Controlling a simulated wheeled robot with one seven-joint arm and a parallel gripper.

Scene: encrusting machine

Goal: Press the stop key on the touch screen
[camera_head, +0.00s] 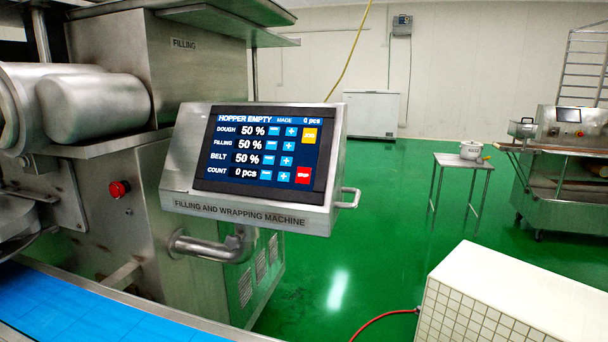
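The touch screen (262,152) is set in a tilted steel housing labelled "FILLING AND WRAPPING MACHINE", left of centre. It reads "HOPPER EMPTY", "MADE 0 pcs", with dough, filling and belt at 50 % and count at 0 pcs. The red stop key (302,176) is at the screen's lower right corner. A yellow key (310,136) is at its upper right, and blue plus and minus keys lie between. Nothing covers the screen. My gripper is not in view.
A red emergency button (119,189) is on the machine body at left. A blue belt (80,306) runs along the bottom left. A handle (349,198) sticks out right of the housing. A white tiled block (490,300) stands at lower right. Green floor (360,250) lies open between.

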